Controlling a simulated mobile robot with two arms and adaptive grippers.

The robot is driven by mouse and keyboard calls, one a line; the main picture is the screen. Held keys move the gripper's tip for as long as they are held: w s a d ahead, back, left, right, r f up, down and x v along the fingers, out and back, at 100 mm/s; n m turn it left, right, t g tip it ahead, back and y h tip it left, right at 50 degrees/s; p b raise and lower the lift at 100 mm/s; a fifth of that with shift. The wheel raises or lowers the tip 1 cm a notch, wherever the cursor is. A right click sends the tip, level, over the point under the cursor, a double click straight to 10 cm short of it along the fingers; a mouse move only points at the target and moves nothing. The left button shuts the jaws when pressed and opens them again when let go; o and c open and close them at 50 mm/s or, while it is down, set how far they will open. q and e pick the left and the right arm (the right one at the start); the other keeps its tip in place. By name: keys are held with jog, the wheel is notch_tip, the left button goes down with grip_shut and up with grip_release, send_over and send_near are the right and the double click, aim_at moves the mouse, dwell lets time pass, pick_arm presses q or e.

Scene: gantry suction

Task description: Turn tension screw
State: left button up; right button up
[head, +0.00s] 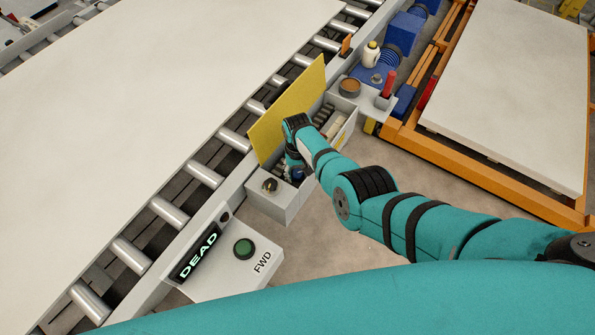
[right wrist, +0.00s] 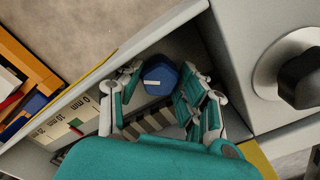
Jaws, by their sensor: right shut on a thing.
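The tension screw has a blue faceted head (right wrist: 160,78) with a white mark; in the right wrist view it sits inside a grey open box. My right gripper (right wrist: 158,92) reaches into this box, its fingers on both sides of the blue head and shut on it. In the head view my right gripper (head: 293,168) is down in the grey box (head: 284,205) beside the conveyor, and the screw is mostly hidden by the wrist. A pale scale (right wrist: 72,125) with mm marks and a small red pointer lies beside the gripper. My left gripper is not in view.
A raised yellow cover (head: 288,108) stands just behind the wrist. A black knob (head: 269,185) sits on the box's near end. A panel with a DEAD display (head: 197,256) and green button (head: 244,249) is nearer. Roller conveyor (head: 205,174) runs left; an orange frame (head: 460,160) stands right.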

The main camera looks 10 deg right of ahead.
aim_at(297, 172)
dwell(0.4)
jog(key=o, duration=1.2)
jog(key=shift+c, duration=0.2)
jog(key=shift+r, duration=0.1)
jog(key=shift+r, duration=3.85)
jog(key=shift+c, duration=0.2)
